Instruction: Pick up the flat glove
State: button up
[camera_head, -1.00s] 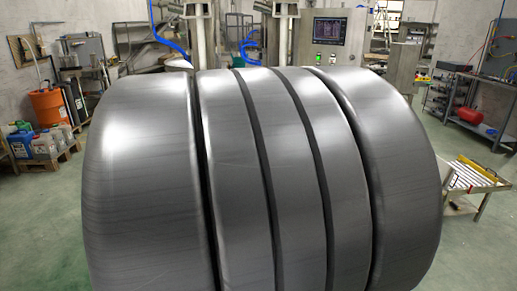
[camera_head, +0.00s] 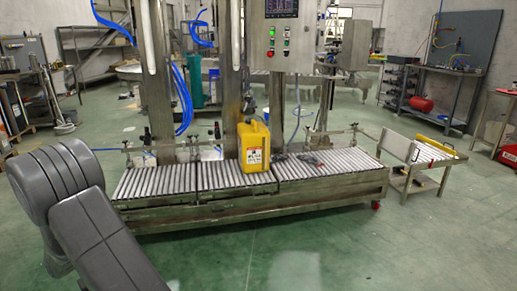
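A small, flat grey item with a bit of red (camera_head: 313,158) lies on the roller conveyor, right of the yellow jug. It may be the flat glove, but it is too small to be sure. My grey arm links fill the lower left of the view. My gripper is not in the picture, so its place and state do not show.
A yellow jug (camera_head: 254,146) stands on the roller conveyor (camera_head: 160,184), below steel columns and a control box (camera_head: 281,42). Open green floor (camera_head: 330,240) lies in front.

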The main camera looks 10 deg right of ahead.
aim_at(312, 160)
jog(key=i+l+z, duration=0.75)
jog(key=i+z, duration=0.15)
jog(key=i+l+z, duration=0.1)
jog(key=i+z, duration=0.35)
jog(key=i, duration=0.15)
jog(key=i+u, duration=0.1)
jog(key=i, duration=0.35)
jog(key=i+l+u, duration=0.15)
jog(key=i, duration=0.3)
jog(key=i+l+u, duration=0.1)
jog(key=i, duration=0.35)
jog(key=i+l+u, duration=0.1)
jog(key=i, duration=0.35)
jog(key=i+l+u, duration=0.15)
jog(key=i+l, duration=0.15)
jog(key=i, duration=0.15)
jog(key=i+l+u, duration=0.35)
jog(key=i, duration=0.15)
